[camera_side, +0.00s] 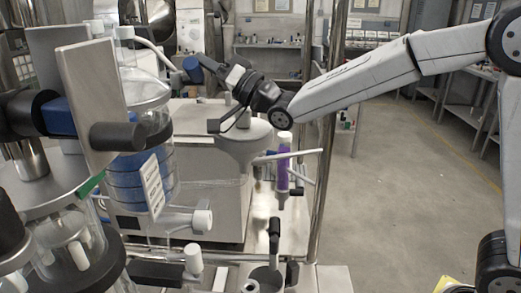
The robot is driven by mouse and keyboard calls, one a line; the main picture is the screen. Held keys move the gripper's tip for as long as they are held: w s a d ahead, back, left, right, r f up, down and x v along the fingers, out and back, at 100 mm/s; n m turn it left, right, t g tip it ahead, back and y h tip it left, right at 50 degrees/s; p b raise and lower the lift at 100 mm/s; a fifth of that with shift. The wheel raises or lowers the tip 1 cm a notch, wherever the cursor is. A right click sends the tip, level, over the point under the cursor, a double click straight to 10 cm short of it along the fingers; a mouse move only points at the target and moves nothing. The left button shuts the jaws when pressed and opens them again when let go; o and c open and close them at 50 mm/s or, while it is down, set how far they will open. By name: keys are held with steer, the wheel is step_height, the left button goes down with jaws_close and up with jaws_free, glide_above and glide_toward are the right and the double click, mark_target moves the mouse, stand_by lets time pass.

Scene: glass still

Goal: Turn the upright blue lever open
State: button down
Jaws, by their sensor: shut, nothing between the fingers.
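My gripper (215,70) reaches in from the right at the upper middle, pointing left. Its dark fingers are shut and hold nothing. A blue part (193,69), which looks like the blue lever, shows just left of the fingertips. It is small and partly hidden by the fingers. I cannot tell from this view whether they touch, or at what angle the lever stands.
A glass vessel with a blue coil (138,180) stands left of my gripper. A large grey plate (92,100) with dark knobs is at the near left. A purple-filled tube (283,170) and steel upright (329,130) stand below and right. Open floor (410,190) lies right.

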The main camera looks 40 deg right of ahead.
steer(key=shift+s+a+f, duration=0.35)
steer(key=shift+a+f, duration=0.05)
steer(key=shift+f, duration=0.1)
steer(key=shift+s+f, duration=0.1)
steer(key=shift+f, duration=0.1)
steer(key=shift+r, duration=0.1)
stand_by(0.5)
step_height(320, 180, up, 4)
steer(key=d, duration=0.2)
steer(key=f+v, duration=0.1)
steer(key=v, duration=0.8)
steer(key=shift+d, duration=0.3)
